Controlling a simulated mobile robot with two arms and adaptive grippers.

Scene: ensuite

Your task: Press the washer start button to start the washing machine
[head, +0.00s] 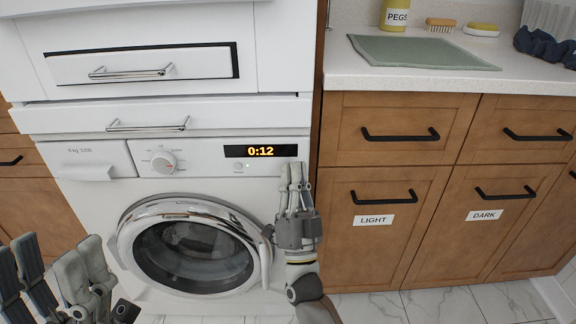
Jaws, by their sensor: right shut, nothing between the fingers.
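The white washing machine (100,188) stands at centre left with its round chrome-rimmed door (195,258) closed. Something dark shows behind the door glass. Its panel has a dial (163,162) and a lit display (262,151) reading 0:12. A small round button (238,163) sits below the display's left part, with a small light beside it. My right gripper (291,168) is shut and empty, pointing up in front of the panel's right end, right of the button. Contact with the panel cannot be told. My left gripper (58,262) is open and empty at the lower left.
A white unit with a drawer (140,66) and bar handles sits above the washer. Wooden cabinets labelled LIGHT (373,220) and DARK (485,214) stand at right. The counter holds a green mat (425,53), a pegs container (395,17) and brushes.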

